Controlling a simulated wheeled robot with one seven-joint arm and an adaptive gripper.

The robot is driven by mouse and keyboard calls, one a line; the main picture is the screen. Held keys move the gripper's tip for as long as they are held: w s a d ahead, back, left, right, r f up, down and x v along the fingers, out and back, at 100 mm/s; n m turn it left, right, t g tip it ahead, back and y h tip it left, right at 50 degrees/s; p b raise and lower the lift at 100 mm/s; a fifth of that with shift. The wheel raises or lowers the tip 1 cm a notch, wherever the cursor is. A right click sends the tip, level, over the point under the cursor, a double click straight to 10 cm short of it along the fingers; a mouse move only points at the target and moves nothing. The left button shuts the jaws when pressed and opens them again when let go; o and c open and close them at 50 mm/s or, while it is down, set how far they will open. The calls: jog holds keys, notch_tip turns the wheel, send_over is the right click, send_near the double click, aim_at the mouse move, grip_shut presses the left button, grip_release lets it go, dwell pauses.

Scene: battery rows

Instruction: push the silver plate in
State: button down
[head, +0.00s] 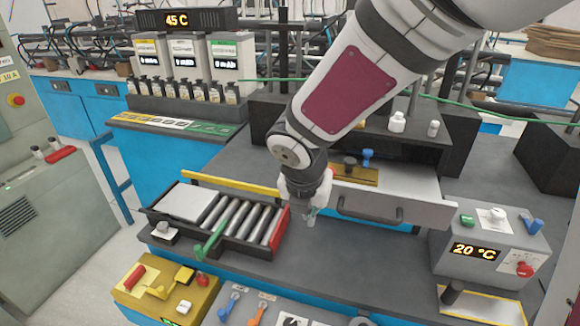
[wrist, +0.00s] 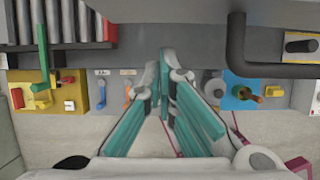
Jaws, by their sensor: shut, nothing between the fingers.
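A flat silver plate (head: 187,203) lies at the left end of the black roller tray (head: 240,252), beside several metal rollers (head: 236,217). My gripper (head: 311,218) hangs over the dark bench, right of the tray's red end (head: 277,228) and apart from the plate. In the wrist view my gripper (wrist: 165,62) has its teal-padded fingers together at the tips, with nothing held. The rollers (wrist: 60,22) and the red end piece (wrist: 109,30) show there at top left; the plate is out of that view.
A green lever (head: 212,240) stands at the tray's front, and a yellow bar (head: 230,182) runs behind it. A grey drawer front with a dark handle (head: 370,214) is to the right. A yellow control box (head: 165,290) and a 20 °C box (head: 488,245) flank the bench front.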

aim_at(331, 155)
jog(key=shift+w+d, duration=0.4)
jog(key=shift+w, duration=0.45)
jog(key=w+d, duration=0.2)
jog(key=w, duration=0.4)
jog(key=w+d+b, duration=0.1)
jog(key=w+d, duration=0.2)
jog(key=w, duration=0.4)
jog(key=w+d+b, duration=0.1)
jog(key=w+d, duration=0.2)
jog(key=w, duration=0.3)
jog(key=shift+w, duration=0.25)
jog(key=shift+w+d+r+b, duration=0.1)
jog(key=shift+w+d+b, duration=0.3)
jog(key=shift+w, duration=0.45)
